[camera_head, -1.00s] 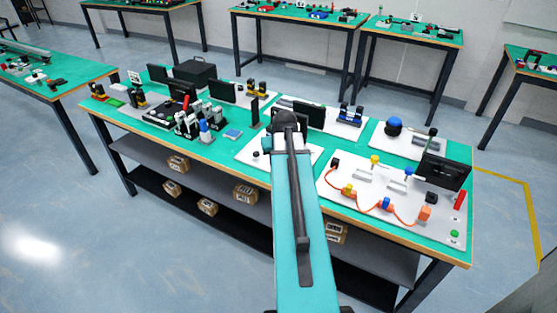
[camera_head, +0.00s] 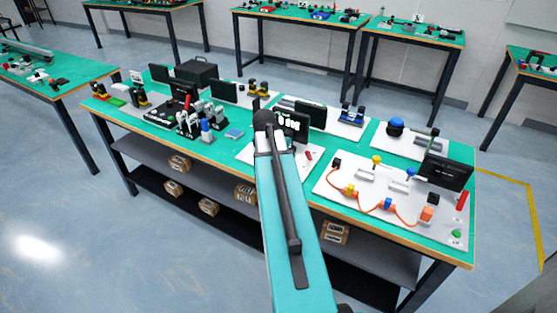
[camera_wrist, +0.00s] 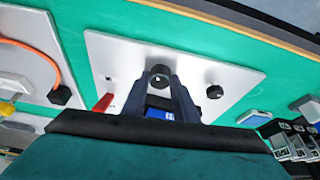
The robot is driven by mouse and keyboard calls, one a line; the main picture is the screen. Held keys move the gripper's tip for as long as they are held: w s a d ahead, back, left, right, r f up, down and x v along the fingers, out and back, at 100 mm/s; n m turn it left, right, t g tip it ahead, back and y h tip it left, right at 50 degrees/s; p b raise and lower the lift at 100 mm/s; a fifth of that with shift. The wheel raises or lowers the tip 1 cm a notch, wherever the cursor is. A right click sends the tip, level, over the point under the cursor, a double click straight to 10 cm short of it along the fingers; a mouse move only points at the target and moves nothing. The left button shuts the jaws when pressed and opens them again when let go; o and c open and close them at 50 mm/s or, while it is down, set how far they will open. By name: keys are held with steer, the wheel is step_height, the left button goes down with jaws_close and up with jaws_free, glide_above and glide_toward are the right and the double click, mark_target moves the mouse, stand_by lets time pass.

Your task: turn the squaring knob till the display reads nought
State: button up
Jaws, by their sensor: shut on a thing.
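In the wrist view my gripper (camera_wrist: 160,82) is shut on a round black knob (camera_wrist: 159,77) on a white board (camera_wrist: 125,55). I cannot tell from any label whether this is the squaring knob. A second black knob (camera_wrist: 214,91) stands apart on the same board, to the right. In the head view a black display (camera_head: 291,123) with white characters stands behind my arm, partly covered; the characters are too small to read. The held knob and my fingertips are hidden behind my arm in the head view.
A red lever (camera_wrist: 104,103) is on the board, left of my gripper. To the right in the head view is another white board with an orange cable (camera_head: 360,202) and a dark screen (camera_head: 445,172). More devices crowd the green bench (camera_head: 222,147) to the left.

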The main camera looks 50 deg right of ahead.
steer(key=shift+w, duration=0.1)
stand_by(0.3)
steer(key=o, duration=1.1)
steer(key=shift+c, duration=0.2)
steer(key=shift+r, duration=0.15)
steer(key=b+v, duration=0.2)
steer(key=v, duration=1.1)
steer(key=shift+r, duration=0.25)
steer(key=shift+a, duration=0.1)
